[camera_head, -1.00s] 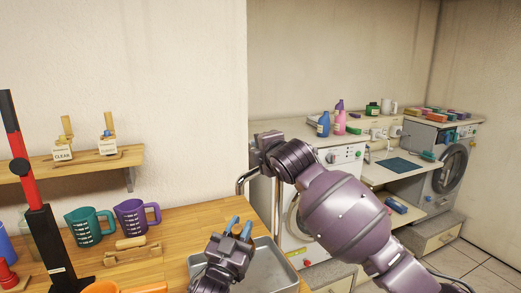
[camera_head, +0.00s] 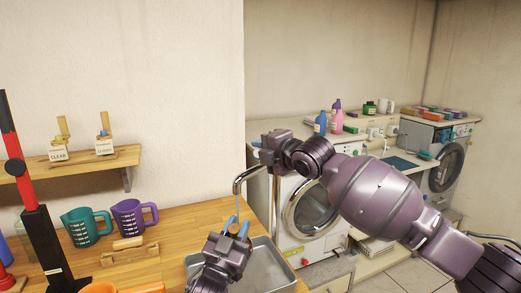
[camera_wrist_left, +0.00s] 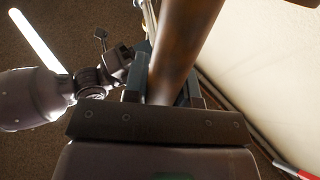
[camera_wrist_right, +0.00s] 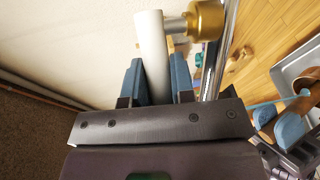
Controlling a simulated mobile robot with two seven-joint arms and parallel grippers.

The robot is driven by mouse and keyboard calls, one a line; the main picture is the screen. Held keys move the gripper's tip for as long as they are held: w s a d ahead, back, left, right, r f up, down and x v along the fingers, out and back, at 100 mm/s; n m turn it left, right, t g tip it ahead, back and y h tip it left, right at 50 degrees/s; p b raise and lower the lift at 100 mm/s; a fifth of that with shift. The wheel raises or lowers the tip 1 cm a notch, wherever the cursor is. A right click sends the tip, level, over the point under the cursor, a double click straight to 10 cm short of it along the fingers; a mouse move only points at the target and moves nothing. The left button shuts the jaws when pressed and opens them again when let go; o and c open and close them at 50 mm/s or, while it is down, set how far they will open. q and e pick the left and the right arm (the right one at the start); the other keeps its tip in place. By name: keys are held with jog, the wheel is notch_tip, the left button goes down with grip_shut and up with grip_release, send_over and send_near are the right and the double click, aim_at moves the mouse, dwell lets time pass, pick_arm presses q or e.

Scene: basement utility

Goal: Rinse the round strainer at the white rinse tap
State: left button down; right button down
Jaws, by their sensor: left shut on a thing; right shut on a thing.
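My left gripper (camera_head: 236,226) is low over the metal tray and shut on a brown handle, which fills much of the left wrist view (camera_wrist_left: 185,50). I take it for the strainer's handle; the round part cannot be made out. The rinse tap's curved spout (camera_head: 241,180) is above this gripper. A thin bluish water stream (camera_head: 238,205) falls from it toward the held piece; the right wrist view also shows the stream (camera_wrist_right: 265,102). My right gripper (camera_head: 257,146) is up at the tap, shut on a white lever (camera_wrist_right: 151,45) beside a brass-coloured fitting (camera_wrist_right: 206,20).
The metal tray (camera_head: 277,272) lies on the wooden counter (camera_head: 190,222). Teal (camera_head: 84,228) and purple (camera_head: 130,216) jugs, a wooden rack (camera_head: 129,253) and a red-black post (camera_head: 45,240) stand left. A washing machine (camera_head: 312,208) is behind my right arm.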

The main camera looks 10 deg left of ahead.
dwell(0.4)
jog(key=c, duration=1)
grip_release()
jog(key=shift+d, duration=0.1)
jog(key=v, duration=1.2)
jog(key=shift+f, duration=0.1)
